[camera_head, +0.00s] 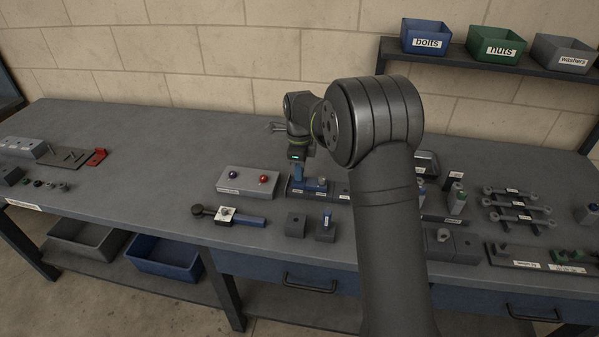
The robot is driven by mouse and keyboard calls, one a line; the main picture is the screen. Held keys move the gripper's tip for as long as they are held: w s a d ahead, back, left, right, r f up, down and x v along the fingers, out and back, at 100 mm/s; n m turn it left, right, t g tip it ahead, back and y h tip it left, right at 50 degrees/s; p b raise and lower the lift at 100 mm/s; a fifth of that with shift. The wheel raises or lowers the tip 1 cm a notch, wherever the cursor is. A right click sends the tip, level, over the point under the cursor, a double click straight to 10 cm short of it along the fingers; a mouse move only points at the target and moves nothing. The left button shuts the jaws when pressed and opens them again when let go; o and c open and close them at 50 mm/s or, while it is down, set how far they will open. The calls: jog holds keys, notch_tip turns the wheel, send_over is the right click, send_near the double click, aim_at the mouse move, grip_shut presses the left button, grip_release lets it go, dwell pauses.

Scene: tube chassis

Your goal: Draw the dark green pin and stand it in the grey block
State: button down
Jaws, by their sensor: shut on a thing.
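My gripper (297,167) points down over a labelled fixture (310,193) with blue parts, near the middle of the bench. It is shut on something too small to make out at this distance. I cannot pick out the dark green pin for certain. I cannot tell which grey block is the task's own.
My arm hides part of the bench to the right. Labelled bins (494,48) sit on a shelf. The bench's left middle is clear.

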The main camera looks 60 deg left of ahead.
jog(key=shift+r, duration=2.3)
jog(key=shift+s+d+r+n, duration=0.2)
jog(key=shift+s+d+n, duration=0.15)
jog(key=shift+d+n, duration=0.05)
jog(key=s+d+f+n, duration=0.1)
jog(key=s+d+n, duration=0.7)
jog(key=d+n, duration=0.3)
jog(key=shift+s+d, duration=0.2)
jog(key=shift+s, duration=0.15)
jog(key=shift+f, duration=0.4)
jog(key=shift+f, duration=1.9)
jog(key=shift+r, duration=0.1)
